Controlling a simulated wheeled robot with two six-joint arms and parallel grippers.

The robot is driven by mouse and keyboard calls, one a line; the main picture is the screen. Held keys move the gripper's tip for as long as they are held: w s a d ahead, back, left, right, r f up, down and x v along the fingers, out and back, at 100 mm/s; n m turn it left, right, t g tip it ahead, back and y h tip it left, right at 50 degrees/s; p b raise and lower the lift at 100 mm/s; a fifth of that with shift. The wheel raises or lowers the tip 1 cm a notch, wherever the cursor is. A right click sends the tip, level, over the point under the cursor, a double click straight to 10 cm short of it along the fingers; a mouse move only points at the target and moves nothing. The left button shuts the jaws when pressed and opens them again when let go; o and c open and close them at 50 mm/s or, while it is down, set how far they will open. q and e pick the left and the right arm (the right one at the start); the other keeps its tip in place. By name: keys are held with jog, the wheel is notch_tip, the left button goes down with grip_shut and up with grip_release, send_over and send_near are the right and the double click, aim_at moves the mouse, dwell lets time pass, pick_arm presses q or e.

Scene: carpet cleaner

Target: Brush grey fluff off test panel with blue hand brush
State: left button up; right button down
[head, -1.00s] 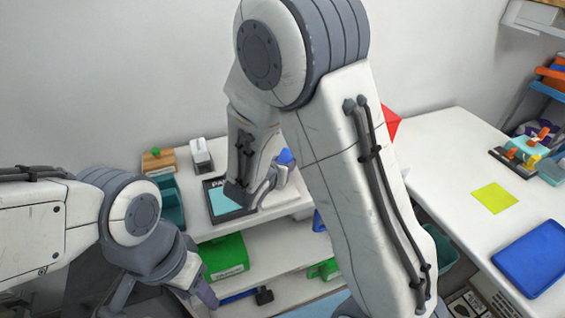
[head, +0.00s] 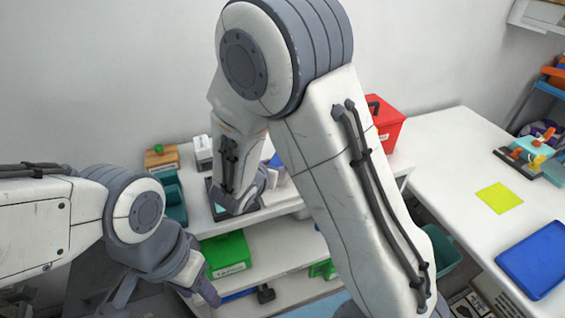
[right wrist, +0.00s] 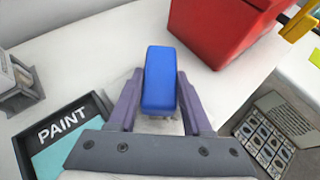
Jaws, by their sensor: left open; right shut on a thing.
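The blue hand brush (right wrist: 160,80) is between the two fingers of my right gripper (right wrist: 155,98), which is shut on it. In the head view my right gripper (head: 265,183) is low over the white shelf unit's top, and a bit of blue shows beside it. A dark-framed panel (right wrist: 62,142) with a light blue face and the word PAINT lies left of the gripper in the right wrist view. In the head view my right arm covers most of this panel (head: 255,212). I cannot make out any grey fluff. My left gripper (head: 205,292) is open and empty, low by the shelves.
A red box (head: 386,124) stands right of my right arm. A green box (head: 226,254) sits on the lower shelf. The table at right holds a yellow square (head: 499,198) and blue tray (head: 535,258).

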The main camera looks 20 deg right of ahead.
jog(key=shift+a, duration=1.9)
jog(key=shift+s+a+f+p, duration=0.15)
jog(key=shift+a+p, duration=0.2)
jog(key=shift+a, duration=0.45)
jog(key=shift+s+a, duration=0.15)
jog(key=shift+s, duration=0.35)
jog(key=shift+s+d+b, duration=0.1)
jog(key=shift+d+b, duration=0.35)
jog(key=shift+d, duration=0.25)
jog(key=shift+d+r+b, duration=0.2)
jog(key=shift+d+b, duration=0.2)
jog(key=shift+d, duration=1.25)
jog(key=shift+d+f+b, duration=0.15)
jog(key=shift+d+b, duration=0.85)
jog(key=shift+d, duration=1)
jog(key=shift+s, duration=0.6)
jog(key=shift+s+a, duration=0.15)
jog(key=shift+a, duration=1.9)
jog(key=shift+a+p, duration=0.7)
jog(key=shift+a, duration=1.35)
